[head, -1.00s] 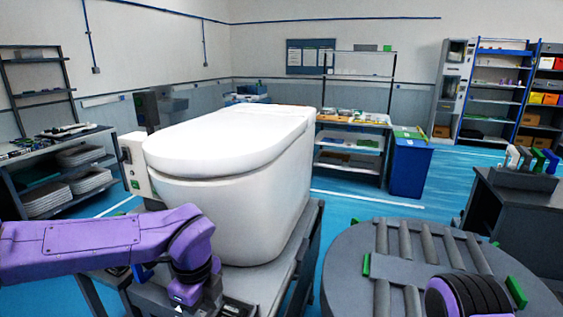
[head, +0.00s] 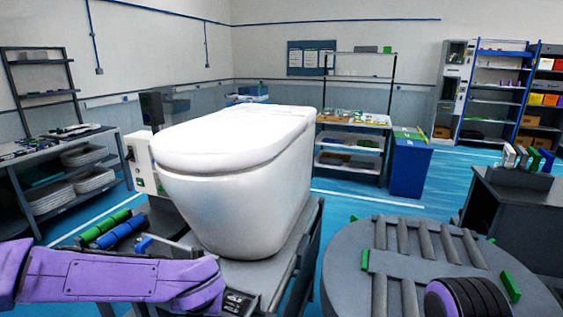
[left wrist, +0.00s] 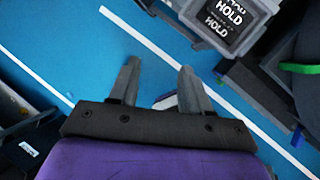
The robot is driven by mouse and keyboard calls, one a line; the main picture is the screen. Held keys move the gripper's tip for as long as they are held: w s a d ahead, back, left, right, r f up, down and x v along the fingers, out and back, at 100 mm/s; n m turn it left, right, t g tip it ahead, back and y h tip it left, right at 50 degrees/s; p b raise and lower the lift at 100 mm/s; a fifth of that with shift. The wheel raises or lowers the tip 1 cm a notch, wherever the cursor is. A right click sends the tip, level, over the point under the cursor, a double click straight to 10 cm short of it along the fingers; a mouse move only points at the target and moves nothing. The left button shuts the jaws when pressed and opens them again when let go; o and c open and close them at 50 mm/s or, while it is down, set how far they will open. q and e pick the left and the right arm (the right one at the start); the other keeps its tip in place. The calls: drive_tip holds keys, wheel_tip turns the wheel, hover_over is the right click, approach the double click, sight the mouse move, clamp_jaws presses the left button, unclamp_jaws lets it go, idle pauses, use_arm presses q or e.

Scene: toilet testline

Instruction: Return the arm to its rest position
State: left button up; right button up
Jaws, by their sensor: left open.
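My left arm, purple, comes in from the lower left of the head view and runs along the bottom edge, in front of the test bench. Its gripper is out of the head view. In the left wrist view my left gripper (left wrist: 158,82) is open, its two grey fingers apart with nothing held between them, above the blue floor. A small white and dark thing shows partly behind the right finger; I cannot tell what it is. My right gripper is not in view; only a purple and black part of my right arm shows at the bottom right of the head view.
A white toilet (head: 240,180) with its lid shut stands on the bench (head: 262,274). Green and blue cylinders (head: 112,230) lie left of it. A round roller table (head: 345,275) is at right. A grey bin marked HOLD (left wrist: 228,22) shows in the left wrist view.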

use_arm(q)
drive_tip(key=s+a+f+m+t+y, duration=0.15)
drive_tip(key=s+f+m, duration=0.25)
drive_tip(key=f+m, duration=0.45)
drive_tip(key=s+a+f+m+t+h, duration=0.1)
drive_tip(key=s+a+f+m, duration=0.15)
drive_tip(key=f+m, duration=0.65)
drive_tip(key=s+a+f+m+g, duration=0.1)
drive_tip(key=s+a+f+m, duration=0.1)
drive_tip(key=s, duration=0.4)
drive_tip(key=s+a+f+m+g, duration=0.1)
drive_tip(key=s+a+f+m, duration=0.1)
drive_tip(key=s+f+m, duration=0.2)
drive_tip(key=s+a+f+m+g, duration=0.1)
drive_tip(key=s+a+f+m, duration=0.2)
drive_tip(key=s+m, duration=0.3)
drive_tip(key=s, duration=0.4)
drive_tip(key=shift+b, duration=0.4)
drive_tip(key=shift+a, duration=0.1)
